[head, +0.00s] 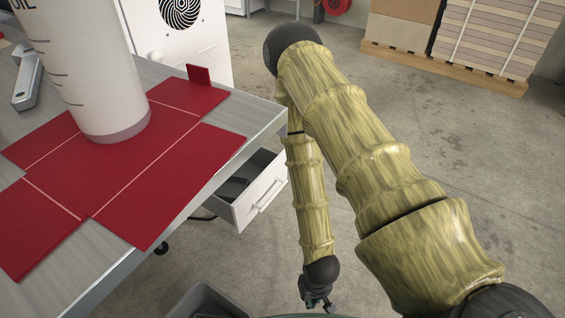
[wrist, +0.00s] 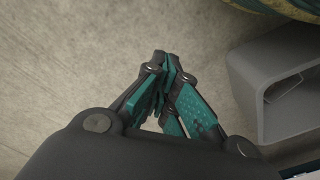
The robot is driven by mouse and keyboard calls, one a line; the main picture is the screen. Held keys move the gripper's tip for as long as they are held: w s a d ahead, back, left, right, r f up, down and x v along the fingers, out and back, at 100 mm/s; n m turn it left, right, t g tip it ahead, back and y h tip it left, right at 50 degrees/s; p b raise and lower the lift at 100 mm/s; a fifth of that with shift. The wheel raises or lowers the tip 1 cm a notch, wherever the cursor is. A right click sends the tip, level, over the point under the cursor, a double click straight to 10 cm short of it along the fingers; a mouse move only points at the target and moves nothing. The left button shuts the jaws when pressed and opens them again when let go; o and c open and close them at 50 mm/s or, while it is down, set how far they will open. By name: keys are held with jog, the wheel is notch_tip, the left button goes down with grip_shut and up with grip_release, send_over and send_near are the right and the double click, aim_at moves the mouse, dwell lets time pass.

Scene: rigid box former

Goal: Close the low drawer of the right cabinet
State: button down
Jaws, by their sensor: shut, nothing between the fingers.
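A white drawer (head: 262,202) stands pulled out from under the table's right side in the head view. Its front has a bar handle, and dark contents show inside. The tabletop hides the cabinet body, so I cannot tell which level the drawer is at. My gripper (head: 320,304) hangs low at the bottom of the head view, right of and nearer than the drawer, apart from it. In the wrist view my gripper (wrist: 165,62) is shut with nothing between its teal-padded fingers, above bare floor. The drawer is not in the wrist view.
A table (head: 262,116) bears a red box blank (head: 190,160) and a white cylinder (head: 100,75). A grey bin (head: 205,300) stands at the bottom; a grey bin-like object (wrist: 270,85) is right in the wrist view.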

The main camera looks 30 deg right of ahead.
jog(key=w+d+r+m+t+y+p, duration=0.1)
jog(key=w+d+r+m+t+p, duration=0.1)
jog(key=w+d+r+m, duration=0.6)
jog(key=w+d+r+m+t+y+p, duration=0.1)
jog(key=w+d+r+m+t+y, duration=0.15)
jog(key=w+r+m, duration=0.65)
jog(key=w+d+r+m+t+y+p, duration=0.1)
jog(key=w+d+r+m+t+p, duration=0.15)
jog(key=w+d+r+m, duration=0.6)
jog(key=m+b, duration=0.2)
jog(key=b, duration=0.6)
send_near(276, 169)
jog(key=shift+n+h, duration=0.25)
jog(key=shift+x, duration=2.45)
jog(key=shift+f, duration=0.1)
